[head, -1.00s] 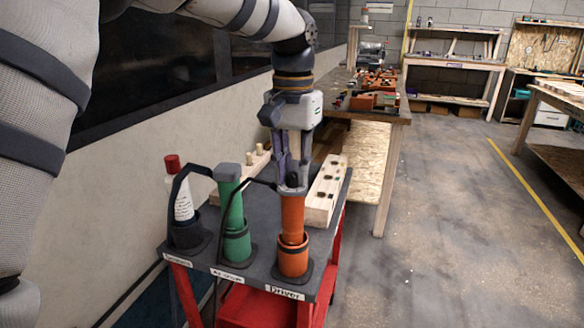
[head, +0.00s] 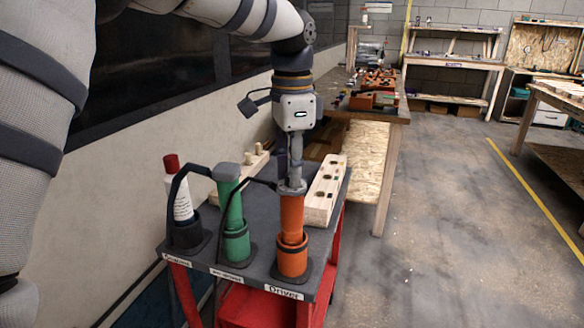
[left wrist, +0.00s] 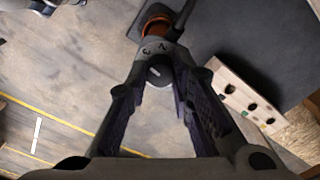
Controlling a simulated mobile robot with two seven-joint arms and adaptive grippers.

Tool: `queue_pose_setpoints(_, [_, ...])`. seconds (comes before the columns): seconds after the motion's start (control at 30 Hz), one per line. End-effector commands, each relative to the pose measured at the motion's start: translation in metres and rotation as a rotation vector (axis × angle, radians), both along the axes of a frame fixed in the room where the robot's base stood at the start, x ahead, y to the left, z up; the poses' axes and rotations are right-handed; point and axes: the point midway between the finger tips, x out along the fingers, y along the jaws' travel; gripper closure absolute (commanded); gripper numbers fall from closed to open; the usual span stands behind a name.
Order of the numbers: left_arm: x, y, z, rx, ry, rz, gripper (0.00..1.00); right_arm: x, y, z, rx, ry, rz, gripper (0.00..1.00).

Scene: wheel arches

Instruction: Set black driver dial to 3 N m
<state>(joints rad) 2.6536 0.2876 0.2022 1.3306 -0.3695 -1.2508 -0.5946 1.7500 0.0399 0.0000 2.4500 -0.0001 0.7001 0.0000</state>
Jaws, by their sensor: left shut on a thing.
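The driver (head: 291,218) in the head view is orange, not black. It stands upright in an orange cup on the stand's front right corner, above a "Driver" label (head: 284,292). Its grey dial (head: 292,188) is on top. My left gripper (head: 293,181) points straight down and is shut on the dial. Numerals show on the dial's side, but I cannot tell the setting. My right gripper is in neither view.
Beside the driver stand a green tool (head: 235,210) and a white bottle with a red cap (head: 181,195), each in a cup. A wooden block with holes (head: 322,195) lies close to the driver's right. Open floor (head: 440,230) is to the right.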

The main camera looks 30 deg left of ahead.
Motion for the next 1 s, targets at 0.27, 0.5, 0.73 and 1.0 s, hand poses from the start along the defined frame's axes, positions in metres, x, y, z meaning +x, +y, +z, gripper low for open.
queue_pose_setpoints(0.27, [0.0004, -0.0001, 0.0002, 0.0, -0.001, -0.064, 1.0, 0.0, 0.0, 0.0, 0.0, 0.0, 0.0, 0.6])
queue_pose_setpoints(0.5, [0.0004, -0.0002, 0.0001, 0.0, -0.001, -0.074, 1.0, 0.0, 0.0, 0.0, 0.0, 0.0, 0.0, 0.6])
queue_pose_setpoints(0.73, [0.0003, -0.0001, 0.0, -0.001, -0.001, -0.073, 0.77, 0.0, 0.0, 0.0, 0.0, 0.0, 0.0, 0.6])
queue_pose_setpoints(1.0, [0.0002, -0.0001, 0.0, 0.0, 0.0, -0.072, 0.58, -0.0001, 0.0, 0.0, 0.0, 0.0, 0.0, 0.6])
